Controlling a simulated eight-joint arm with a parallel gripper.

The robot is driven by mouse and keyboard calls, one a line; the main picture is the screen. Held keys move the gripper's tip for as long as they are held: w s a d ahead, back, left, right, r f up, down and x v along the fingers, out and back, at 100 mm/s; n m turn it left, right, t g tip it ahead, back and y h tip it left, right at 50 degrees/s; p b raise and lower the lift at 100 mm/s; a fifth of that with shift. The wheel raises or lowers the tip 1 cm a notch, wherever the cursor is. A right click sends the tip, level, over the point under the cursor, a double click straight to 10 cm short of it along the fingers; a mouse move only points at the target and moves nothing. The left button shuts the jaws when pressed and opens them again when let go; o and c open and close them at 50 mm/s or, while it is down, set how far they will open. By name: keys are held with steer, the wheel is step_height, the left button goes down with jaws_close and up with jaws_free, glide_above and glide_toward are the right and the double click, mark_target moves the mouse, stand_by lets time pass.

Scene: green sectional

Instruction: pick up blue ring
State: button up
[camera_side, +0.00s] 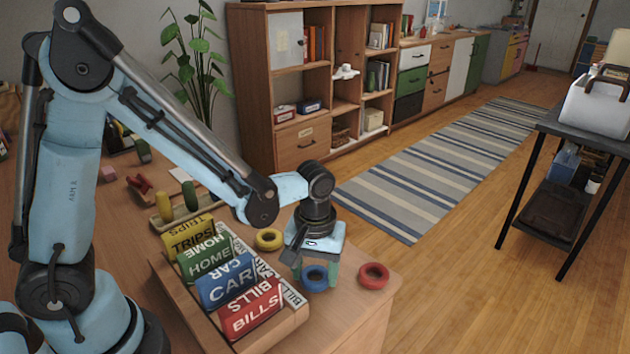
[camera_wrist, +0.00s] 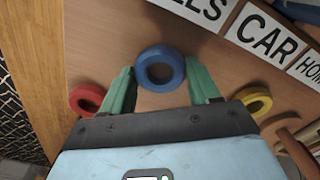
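The blue ring (camera_side: 315,288) lies on the wooden table near its right end. My gripper (camera_side: 316,268) is above it, pointing down. In the wrist view the blue ring (camera_wrist: 160,84) sits between and slightly beyond the tips of the two green fingers. The fingers of my gripper (camera_wrist: 159,72) are apart, one on each side of the ring. The left finger is close to the ring's edge; I cannot tell whether either finger touches it. The ring appears to rest on the table.
A red ring (camera_side: 374,284) lies to the right, near the table edge. A yellow ring (camera_side: 268,247) lies to the left. A wooden tray of labelled blocks (camera_side: 225,283) stands left of my gripper. A small tray with yellow and green pegs (camera_side: 190,196) is farther back.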

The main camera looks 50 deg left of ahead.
steer(key=c, duration=0.5)
steer(key=shift+r, duration=0.1)
